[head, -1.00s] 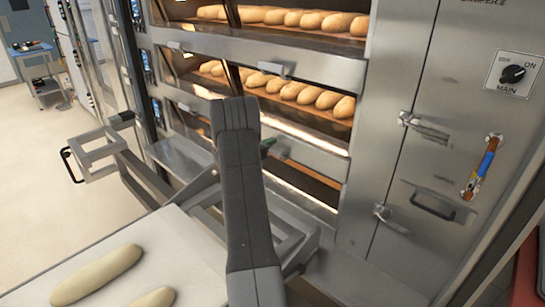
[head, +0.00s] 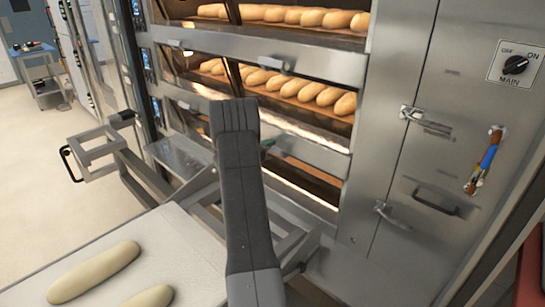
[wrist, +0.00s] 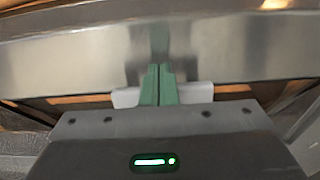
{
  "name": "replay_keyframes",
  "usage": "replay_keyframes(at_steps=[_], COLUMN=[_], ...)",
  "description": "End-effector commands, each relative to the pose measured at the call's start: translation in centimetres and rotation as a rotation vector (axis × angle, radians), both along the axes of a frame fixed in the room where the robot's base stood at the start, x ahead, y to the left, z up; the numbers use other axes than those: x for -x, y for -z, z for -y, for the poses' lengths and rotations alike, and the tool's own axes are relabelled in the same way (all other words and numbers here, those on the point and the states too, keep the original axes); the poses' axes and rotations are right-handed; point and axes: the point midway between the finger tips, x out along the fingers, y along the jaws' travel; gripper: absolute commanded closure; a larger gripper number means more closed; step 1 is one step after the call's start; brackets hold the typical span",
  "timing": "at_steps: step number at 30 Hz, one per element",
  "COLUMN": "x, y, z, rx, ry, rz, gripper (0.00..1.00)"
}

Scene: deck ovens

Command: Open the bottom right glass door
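The bottom right glass door (head: 314,187) is the lowest pane on the oven front in the head view, under a steel bar (head: 318,159). My arm hides its left part. No handle is visible between the fingers.
Bread loaves (head: 305,92) are behind the glass of the upper decks. A steel side panel (head: 385,170) with latches and a switch (head: 515,65) stands to the right. A loading table (head: 190,250) with pale dough loaves is at the lower left. Clear floor (head: 60,150) lies further left.

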Motion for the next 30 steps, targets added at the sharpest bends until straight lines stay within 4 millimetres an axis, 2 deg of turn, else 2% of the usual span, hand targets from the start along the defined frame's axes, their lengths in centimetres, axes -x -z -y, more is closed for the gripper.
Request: replay_keyframes(at_steps=[1, 13, 17, 30], x=[0.1, 0.1, 0.3, 3.3], y=[1.2, 3.7, 3.1, 1.9], z=[0.1, 0.1, -0.2, -3.2], rx=[-0.003, -0.004, -0.003, -0.004], ry=[0.001, 0.001, 0.001, -0.001], rz=[-0.009, -0.011, -0.009, -0.006], gripper=[1.0, 1.0, 1.0, 1.0])
